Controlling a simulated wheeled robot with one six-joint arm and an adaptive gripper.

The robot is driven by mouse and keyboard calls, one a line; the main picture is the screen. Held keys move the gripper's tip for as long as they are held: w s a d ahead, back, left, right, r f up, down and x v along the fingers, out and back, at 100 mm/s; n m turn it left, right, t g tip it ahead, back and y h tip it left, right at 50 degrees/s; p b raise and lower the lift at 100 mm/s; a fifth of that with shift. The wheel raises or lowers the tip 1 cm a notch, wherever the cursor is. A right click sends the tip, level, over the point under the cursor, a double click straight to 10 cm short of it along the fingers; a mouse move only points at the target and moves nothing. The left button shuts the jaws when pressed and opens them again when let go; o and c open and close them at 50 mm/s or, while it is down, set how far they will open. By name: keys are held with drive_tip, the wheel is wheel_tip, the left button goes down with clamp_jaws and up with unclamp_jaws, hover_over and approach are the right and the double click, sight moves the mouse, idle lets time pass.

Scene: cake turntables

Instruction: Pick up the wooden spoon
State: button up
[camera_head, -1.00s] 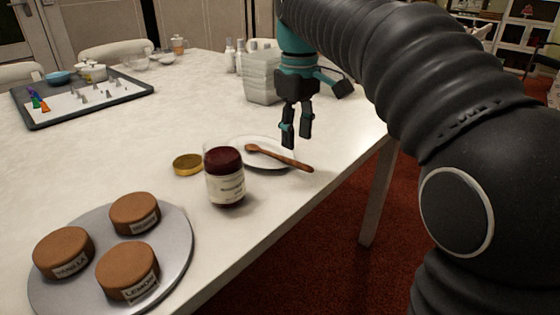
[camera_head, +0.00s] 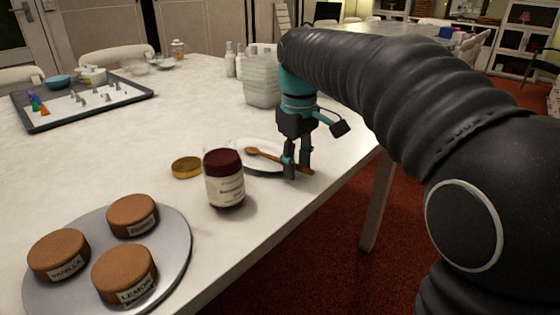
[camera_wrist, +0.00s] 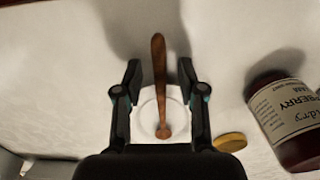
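The wooden spoon (camera_head: 262,154) lies on a small white plate (camera_head: 256,166), its handle reaching past the plate's rim to the right. My gripper (camera_head: 297,176) is low at the handle, in front of part of it. In the wrist view the spoon (camera_wrist: 158,70) runs between the two fingers of my gripper (camera_wrist: 159,75), with a gap on each side. The fingers are open. I cannot tell the exact height of the fingertips above the table.
A jam jar (camera_head: 225,180) with a dark red top stands left of the gripper, with a gold lid (camera_head: 187,167) beside it. Stacked clear containers (camera_head: 262,82) stand behind. A grey turntable (camera_head: 170,262) with several labelled cakes is at front left. The table edge is close on the right.

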clamp_jaws()
drive_tip(key=shift+r, duration=0.5)
drive_tip(key=r, duration=0.3)
drive_tip(key=shift+s+d+r+p, duration=0.15)
drive_tip(key=shift+d+r+p, duration=0.2)
drive_tip(key=shift+r, duration=0.05)
drive_tip(key=s+d+r, duration=0.4)
drive_tip(key=d+r, duration=0.2)
drive_tip(key=d, duration=0.3)
drive_tip(key=shift+s+d, duration=0.4)
drive_tip(key=shift+r, duration=0.1)
